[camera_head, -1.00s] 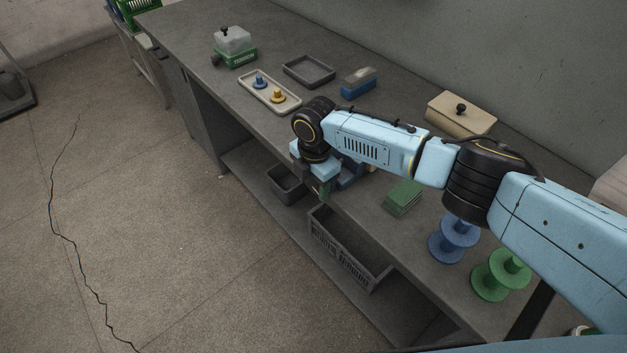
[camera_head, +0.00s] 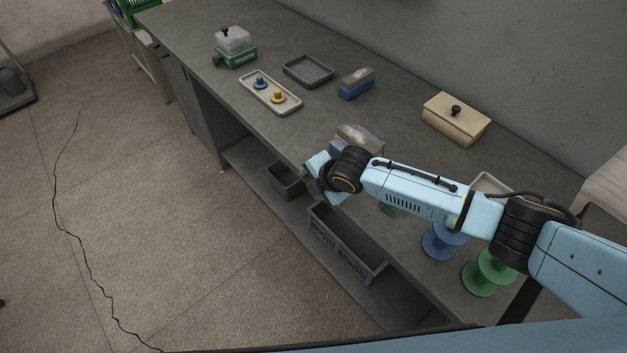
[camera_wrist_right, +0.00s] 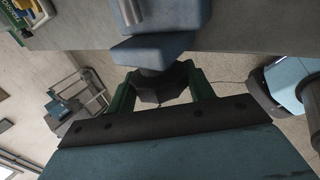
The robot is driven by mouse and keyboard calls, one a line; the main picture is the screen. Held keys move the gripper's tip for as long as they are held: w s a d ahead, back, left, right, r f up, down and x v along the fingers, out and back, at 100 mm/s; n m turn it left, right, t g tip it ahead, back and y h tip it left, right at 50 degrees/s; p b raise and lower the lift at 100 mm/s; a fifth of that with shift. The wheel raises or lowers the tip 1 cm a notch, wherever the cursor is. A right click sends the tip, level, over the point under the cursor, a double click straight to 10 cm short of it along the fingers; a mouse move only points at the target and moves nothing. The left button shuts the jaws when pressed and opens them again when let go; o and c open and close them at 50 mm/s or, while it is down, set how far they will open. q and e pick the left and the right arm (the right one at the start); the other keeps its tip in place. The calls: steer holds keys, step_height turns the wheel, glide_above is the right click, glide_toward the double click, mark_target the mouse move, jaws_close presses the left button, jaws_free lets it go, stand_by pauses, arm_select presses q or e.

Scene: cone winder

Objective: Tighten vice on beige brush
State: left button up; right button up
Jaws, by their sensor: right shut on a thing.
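A blue-grey vice (camera_wrist_right: 175,20) sits at the front edge of the bench. In the head view my wrist covers most of it. A beige-grey block, apparently the beige brush (camera_head: 360,138), shows at the vice just behind my wrist. In the right wrist view a narrow strip of it (camera_wrist_right: 130,10) seems to show against the vice. My right gripper (camera_wrist_right: 160,88) has its green fingers on either side of a dark knob (camera_wrist_right: 158,86) at the front of the vice, and is shut on it. In the head view the right gripper (camera_head: 312,178) is mostly hidden. My left gripper is out of view.
A blue brush-like block (camera_head: 356,84), a grey tray (camera_head: 308,72), a beige tray (camera_head: 270,95) with blue and yellow knobs, and a beige lidded box (camera_head: 456,118) stand farther back. Blue (camera_head: 440,242) and green (camera_head: 488,272) spools stand by my right forearm. Crates lie below.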

steer(key=shift+t+y, duration=0.3)
steer(key=shift+t, duration=0.1)
steer(key=o, duration=1)
steer(key=p+v, duration=0.1)
steer(key=v, duration=1.2)
steer(key=shift+d+r, duration=0.1)
steer(key=shift+r, duration=0.15)
steer(key=shift+s+f, duration=0.1)
steer(key=shift+s, duration=0.05)
